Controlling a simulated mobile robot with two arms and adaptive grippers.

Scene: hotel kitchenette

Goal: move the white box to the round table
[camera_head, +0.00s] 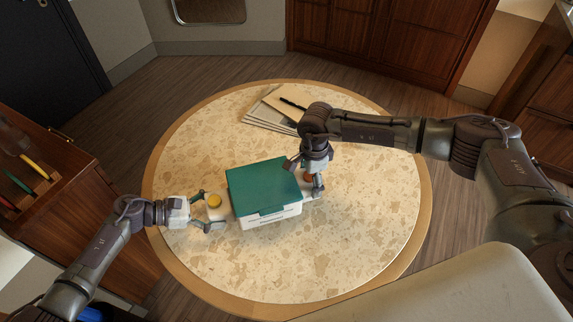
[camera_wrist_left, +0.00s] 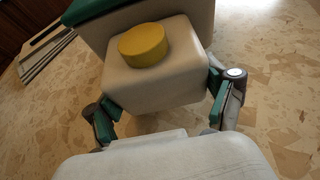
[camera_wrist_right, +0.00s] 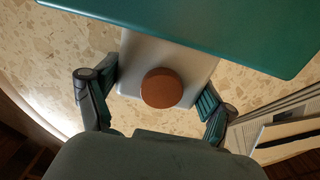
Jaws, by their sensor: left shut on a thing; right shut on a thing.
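The white box (camera_head: 270,217) with a teal lid (camera_head: 263,185) is at the middle of the round table (camera_head: 330,262); I cannot tell whether it rests on the top or hangs just above it. My left gripper (camera_head: 210,211) is shut on the box's left end block, which carries a yellow round knob (camera_wrist_left: 143,42). My right gripper (camera_head: 306,178) is shut on the right end block, which carries a brown-orange round knob (camera_wrist_right: 161,88). In both wrist views the fingers flank the pale blocks. The right arm partly hides the box's right end in the head view.
Papers or folders (camera_head: 268,108) with a dark pen-like item lie at the table's back. A wooden cabinet (camera_head: 60,190) with colored-handled tools stands at the left. Brown cabinets (camera_head: 390,40) line the back. The tabletop around the box is mostly clear.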

